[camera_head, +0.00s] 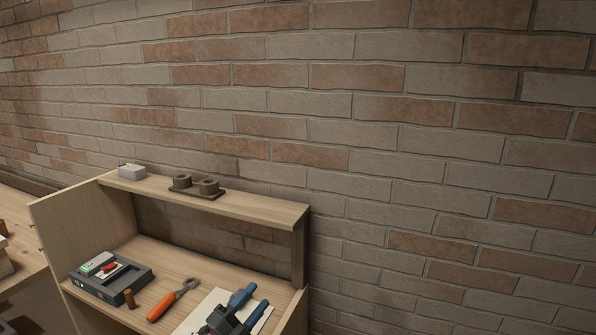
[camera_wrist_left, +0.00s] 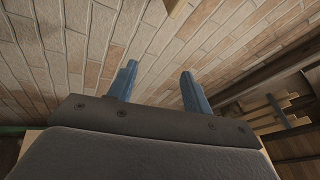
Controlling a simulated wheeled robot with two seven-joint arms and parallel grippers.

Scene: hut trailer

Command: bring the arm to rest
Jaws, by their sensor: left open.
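My left gripper (camera_head: 248,304) shows at the bottom of the head view, in front of the wooden shelf unit and over a pale sheet (camera_head: 196,316). Its two blue fingers are apart with nothing between them. In the left wrist view the open gripper (camera_wrist_left: 157,88) also shows empty, with the brick wall beyond its fingers. My right gripper is not in view.
The shelf unit (camera_head: 238,208) stands against a brick wall (camera_head: 420,140). A grey box (camera_head: 131,171) and a dark two-ring holder (camera_head: 196,188) sit on top.

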